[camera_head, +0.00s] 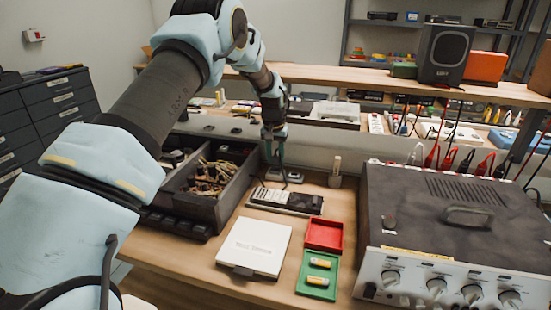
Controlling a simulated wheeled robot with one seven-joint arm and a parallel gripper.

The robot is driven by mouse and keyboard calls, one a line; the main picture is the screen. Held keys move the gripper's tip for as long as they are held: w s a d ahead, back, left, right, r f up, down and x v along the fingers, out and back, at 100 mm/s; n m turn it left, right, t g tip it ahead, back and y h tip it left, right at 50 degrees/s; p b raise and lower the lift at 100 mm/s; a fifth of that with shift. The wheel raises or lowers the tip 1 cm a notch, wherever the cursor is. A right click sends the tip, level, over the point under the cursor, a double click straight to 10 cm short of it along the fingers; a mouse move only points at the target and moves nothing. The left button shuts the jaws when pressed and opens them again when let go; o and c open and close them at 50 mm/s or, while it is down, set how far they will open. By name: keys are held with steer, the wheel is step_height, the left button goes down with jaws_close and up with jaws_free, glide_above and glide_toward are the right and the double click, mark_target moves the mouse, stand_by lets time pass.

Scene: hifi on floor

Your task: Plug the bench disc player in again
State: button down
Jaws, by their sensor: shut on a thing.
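A flat white square unit with lettering on its lid (255,245), likely the disc player, lies on the bench in front of the open drawer box. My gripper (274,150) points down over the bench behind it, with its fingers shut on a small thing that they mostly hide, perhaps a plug. A thin dark cord (283,178) hangs below the fingers toward the bench. A low grey piece with two parts (294,176), perhaps a socket block, sits just below and right of my gripper. I cannot tell whether the held thing touches it.
A black and silver handheld device (287,201) lies near the middle. Red (324,234) and green trays (303,290) stand beside the white unit. A bulky grey instrument (455,225) fills the right. A dark box of parts (185,207) stands left.

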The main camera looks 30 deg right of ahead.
steer(key=shift+f+b, duration=0.45)
steer(key=shift+f, duration=0.15)
stand_by(2.1)
steer(key=shift+c, duration=2.4)
jaws_free()
step_height(320, 180, up, 16)
steer(key=s, duration=0.1)
steer(key=shift+a+f+p, duration=0.15)
steer(key=shift+a+p, duration=0.25)
steer(key=shift+a, duration=0.05)
steer(key=shift+a, duration=0.1)
